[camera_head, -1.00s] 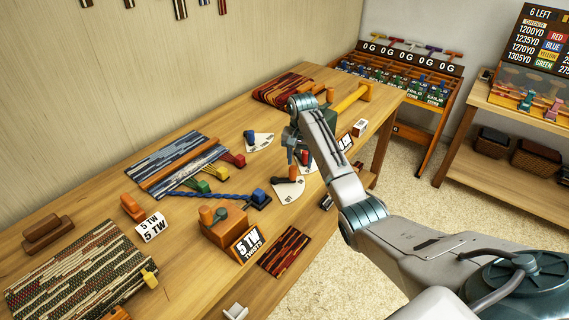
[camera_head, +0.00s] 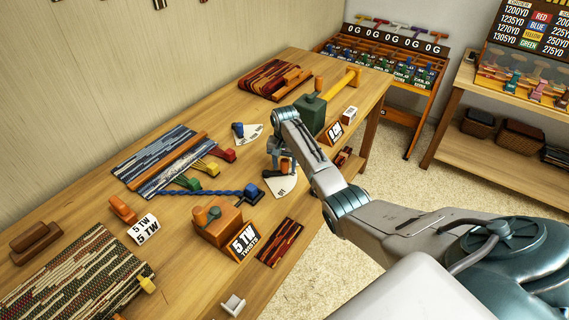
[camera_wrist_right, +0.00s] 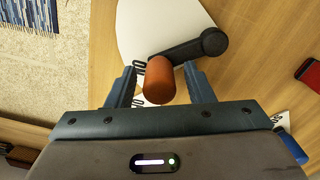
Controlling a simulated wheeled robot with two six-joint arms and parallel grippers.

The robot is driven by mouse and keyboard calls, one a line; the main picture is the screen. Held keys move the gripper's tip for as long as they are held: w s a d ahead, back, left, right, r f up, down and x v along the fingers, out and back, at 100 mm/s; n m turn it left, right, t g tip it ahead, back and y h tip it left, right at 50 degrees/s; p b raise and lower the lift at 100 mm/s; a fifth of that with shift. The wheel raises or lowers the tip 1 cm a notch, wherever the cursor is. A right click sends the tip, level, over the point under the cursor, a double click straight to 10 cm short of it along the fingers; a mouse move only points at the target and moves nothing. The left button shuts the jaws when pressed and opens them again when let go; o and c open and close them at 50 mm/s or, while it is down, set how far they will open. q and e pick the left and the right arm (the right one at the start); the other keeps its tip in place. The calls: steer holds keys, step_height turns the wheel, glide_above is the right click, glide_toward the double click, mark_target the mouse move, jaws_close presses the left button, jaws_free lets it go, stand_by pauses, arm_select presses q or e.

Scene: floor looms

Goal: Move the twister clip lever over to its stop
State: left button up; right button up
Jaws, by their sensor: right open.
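A lever with an orange knob (camera_wrist_right: 160,80) and a black arm (camera_wrist_right: 195,46) lies over a white fan-shaped plate (camera_wrist_right: 135,25) in the right wrist view. I take it for the clip lever. Its plate (camera_head: 281,187) shows on the bench in the head view, the lever partly hidden by my gripper. The right gripper (camera_head: 282,162) also shows above the plate in the head view. My left gripper is not in view.
A blue clamp (camera_head: 252,191) ends a blue twisted cord. A green box (camera_head: 311,113) stands behind my arm. Another white plate with a blue knob (camera_head: 238,130) lies further back.

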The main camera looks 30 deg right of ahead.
steer(key=shift+f, duration=0.15)
jaws_close()
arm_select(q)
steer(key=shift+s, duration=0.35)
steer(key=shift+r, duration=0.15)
